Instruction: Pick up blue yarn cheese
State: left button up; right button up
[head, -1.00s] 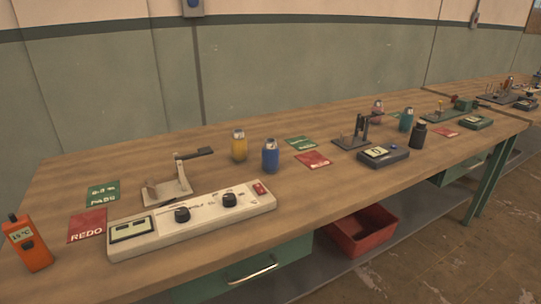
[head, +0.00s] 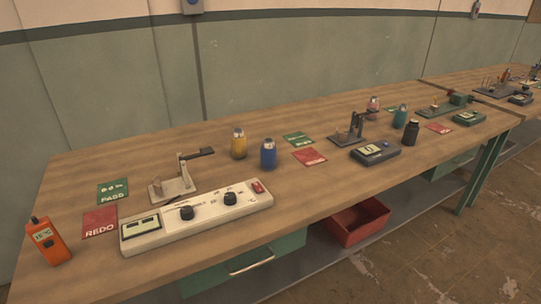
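The blue yarn cheese (head: 268,154) is a small blue cylinder with a pale top. It stands upright on the wooden workbench (head: 330,193), behind the right end of a long white control box. A similar yellow yarn cheese (head: 239,144) stands just behind it to the left, close beside it. A teal one (head: 400,117) and a pink one (head: 373,106) stand farther right. Neither of my grippers is in view, and nothing is touching the blue yarn cheese.
The white control box (head: 195,214) lies in front, with a metal stand (head: 173,187) behind it. Green and red cards (head: 309,157) lie right of the blue yarn cheese. An orange meter (head: 50,243) is at far left. A red bin (head: 357,222) sits below the bench.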

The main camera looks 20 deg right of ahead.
aim_at(268, 150)
jog(key=u, duration=0.25)
jog(key=k, duration=0.3)
jog(key=z, duration=1.45)
jog(key=i, duration=0.8)
jog(key=u, duration=0.6)
jog(key=i, duration=0.55)
jog(key=u, duration=0.7)
